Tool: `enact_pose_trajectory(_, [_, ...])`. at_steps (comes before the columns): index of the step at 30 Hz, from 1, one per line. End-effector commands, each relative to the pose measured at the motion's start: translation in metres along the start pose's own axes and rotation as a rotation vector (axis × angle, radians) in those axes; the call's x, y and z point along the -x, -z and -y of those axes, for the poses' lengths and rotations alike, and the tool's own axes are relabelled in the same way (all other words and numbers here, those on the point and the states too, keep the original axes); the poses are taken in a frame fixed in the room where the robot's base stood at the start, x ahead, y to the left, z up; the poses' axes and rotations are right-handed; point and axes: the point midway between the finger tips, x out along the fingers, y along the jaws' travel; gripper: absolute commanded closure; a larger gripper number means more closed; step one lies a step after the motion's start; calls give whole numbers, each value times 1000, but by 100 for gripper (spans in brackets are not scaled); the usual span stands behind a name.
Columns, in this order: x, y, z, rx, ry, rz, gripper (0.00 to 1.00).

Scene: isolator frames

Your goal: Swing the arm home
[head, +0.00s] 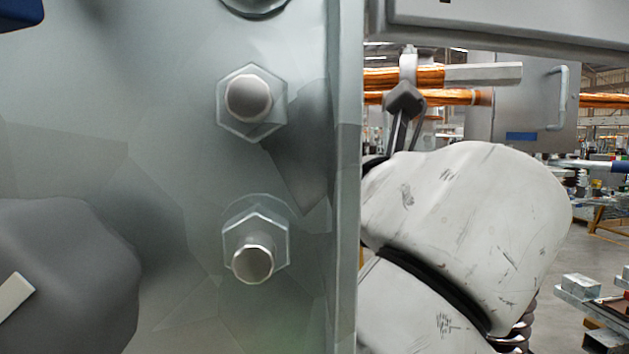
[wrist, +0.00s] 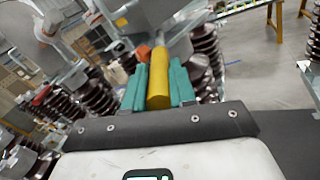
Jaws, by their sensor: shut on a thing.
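In the wrist view my gripper (wrist: 158,88) has teal fingers. They are shut on a yellow rod (wrist: 158,82), one finger along each side. An orange piece (wrist: 143,53) shows just beyond the fingertips, and I cannot tell whether it joins the rod. In the head view a white, scuffed, rounded link (head: 470,215) fills the right of centre and seems to be part of my own arm. My gripper does not show in the head view. Copper-coloured bars (head: 440,97) run behind the link, with a dark clamp (head: 403,100) near their left end.
A large grey metal plate (head: 180,170) with hexagonal bolts fills the head view's left, very close. A grey cabinet with a handle (head: 557,97) stands behind. Brown ribbed insulators (wrist: 92,95) crowd the wrist view's left. Open floor (wrist: 250,65) shows at its upper right.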

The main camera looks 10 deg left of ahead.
Motion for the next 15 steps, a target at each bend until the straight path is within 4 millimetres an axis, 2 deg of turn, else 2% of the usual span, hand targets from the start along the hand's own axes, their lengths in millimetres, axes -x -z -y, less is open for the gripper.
enact_pose_trajectory(5, [0, 1, 1, -1, 2, -2, 100])
enact_pose_trajectory(6, [0, 1, 1, -1, 2, -2, 72])
enact_pose_trajectory(13, [0, 0, 1, -1, 1, -1, 50])
enact_pose_trajectory(15, [0, 0, 1, -1, 0, -1, 49])
